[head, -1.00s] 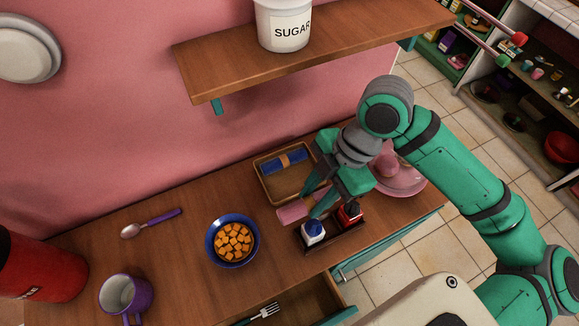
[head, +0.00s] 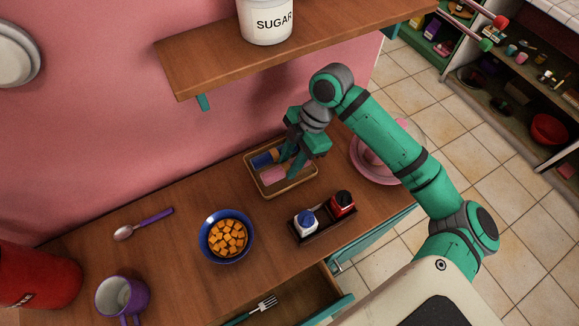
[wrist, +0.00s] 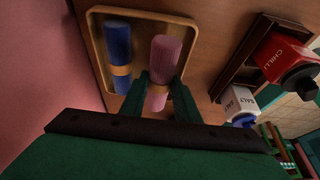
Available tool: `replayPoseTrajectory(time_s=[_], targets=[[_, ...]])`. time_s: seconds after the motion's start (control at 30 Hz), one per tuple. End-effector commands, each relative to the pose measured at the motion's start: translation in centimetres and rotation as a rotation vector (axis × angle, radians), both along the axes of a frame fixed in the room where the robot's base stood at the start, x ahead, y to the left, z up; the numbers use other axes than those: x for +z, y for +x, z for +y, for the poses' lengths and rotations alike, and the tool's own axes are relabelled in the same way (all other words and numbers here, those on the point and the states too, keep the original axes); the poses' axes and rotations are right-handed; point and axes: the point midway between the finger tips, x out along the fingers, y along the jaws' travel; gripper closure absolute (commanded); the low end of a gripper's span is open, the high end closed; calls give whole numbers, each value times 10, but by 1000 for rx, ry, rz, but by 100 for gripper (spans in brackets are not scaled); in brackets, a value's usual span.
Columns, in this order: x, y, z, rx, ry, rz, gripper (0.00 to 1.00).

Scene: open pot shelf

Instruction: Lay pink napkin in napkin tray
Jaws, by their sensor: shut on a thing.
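The pink napkin (head: 273,175) is a rolled cloth with a tan band. My gripper (head: 289,168) is shut on it, with one finger on each side of the roll, as the wrist view (wrist: 163,90) shows. The napkin is over or in the right part of the napkin tray (head: 284,195), a shallow wooden tray on the counter. I cannot tell whether it touches the tray floor. A blue rolled napkin (wrist: 118,45) with a tan band lies in the tray, to the left of the pink one and roughly parallel to it. My gripper partly hides both napkins in the head view.
A dark caddy (head: 325,230) with salt (head: 305,222) and chilli (head: 342,203) shakers stands in front of the tray. A pink plate (head: 400,170) is to the right, partly behind my arm. A blue bowl (head: 207,240) of orange cubes is to the left. A shelf (head: 335,38) hangs above.

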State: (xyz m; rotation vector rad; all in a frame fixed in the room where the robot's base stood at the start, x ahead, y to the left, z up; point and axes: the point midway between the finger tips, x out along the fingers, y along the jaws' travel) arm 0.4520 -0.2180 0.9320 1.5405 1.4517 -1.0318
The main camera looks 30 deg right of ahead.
Motion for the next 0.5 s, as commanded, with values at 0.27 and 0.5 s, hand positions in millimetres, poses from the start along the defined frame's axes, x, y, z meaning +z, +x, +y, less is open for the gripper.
replayPoseTrajectory(time_s=[0.27,0.5], targets=[[-27,-1,1,0,2,1,93],[-28,-1,1,-1,2,1,93]])
